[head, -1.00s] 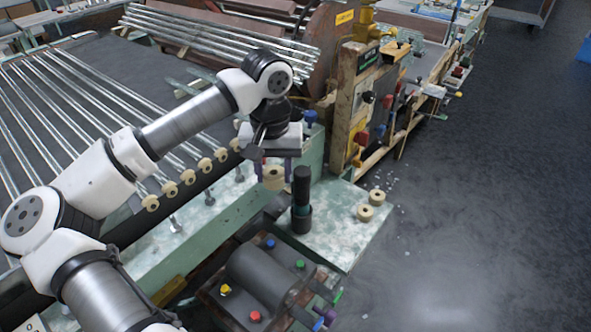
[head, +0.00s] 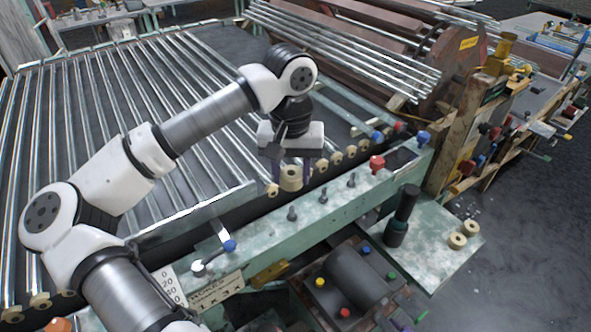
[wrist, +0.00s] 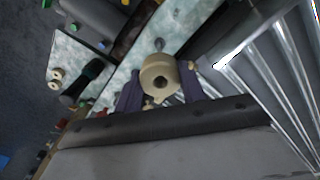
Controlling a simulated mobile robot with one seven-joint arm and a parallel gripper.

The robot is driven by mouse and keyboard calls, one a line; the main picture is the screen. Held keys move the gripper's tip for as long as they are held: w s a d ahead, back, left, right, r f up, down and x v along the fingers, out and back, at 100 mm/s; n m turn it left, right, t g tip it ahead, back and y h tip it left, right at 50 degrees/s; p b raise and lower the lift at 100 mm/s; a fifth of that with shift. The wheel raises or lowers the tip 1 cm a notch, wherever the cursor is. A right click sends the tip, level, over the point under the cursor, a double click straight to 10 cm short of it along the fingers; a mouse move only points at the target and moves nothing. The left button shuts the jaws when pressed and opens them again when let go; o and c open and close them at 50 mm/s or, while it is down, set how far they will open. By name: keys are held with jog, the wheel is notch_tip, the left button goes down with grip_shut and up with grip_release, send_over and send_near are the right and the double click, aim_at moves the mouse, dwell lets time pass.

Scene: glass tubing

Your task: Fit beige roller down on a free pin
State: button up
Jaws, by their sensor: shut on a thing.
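My gripper (head: 291,172) is shut on a beige roller (head: 291,178), which hangs between the two dark fingers. In the wrist view the roller (wrist: 160,78) shows its round face and dark centre hole. The roller is near the pale green rail (head: 262,232). Several grey pins stand bare along it: one (head: 292,214) just below the roller in the picture, another (head: 322,195) and a third (head: 351,181) to its right. A pin also shows beyond the roller in the wrist view (wrist: 160,44). I cannot tell the height of the roller above the rail.
Several beige rollers (head: 335,158) sit at the glass tubes' ends behind the rail. Two loose rollers (head: 457,241) lie on the green plate (head: 432,262), beside a black upright cylinder (head: 402,215). A red knob (head: 377,163) and a blue knob (head: 229,246) are on the rail.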

aim_at(292, 206)
jog(key=shift+f+b, duration=0.1)
jog(key=shift+b, duration=0.35)
notch_tip(292, 206, down, 6)
jog(key=b, duration=0.5)
jog(key=shift+r, duration=0.2)
jog(key=shift+b, duration=1.05)
dwell(1.2)
jog(key=shift+f+b, duration=2.25)
jog(key=shift+f, duration=0.15)
jog(key=o, duration=1)
jog(key=shift+o, duration=0.2)
jog(key=shift+r, duration=0.1)
notch_tip(292, 206, up, 14)
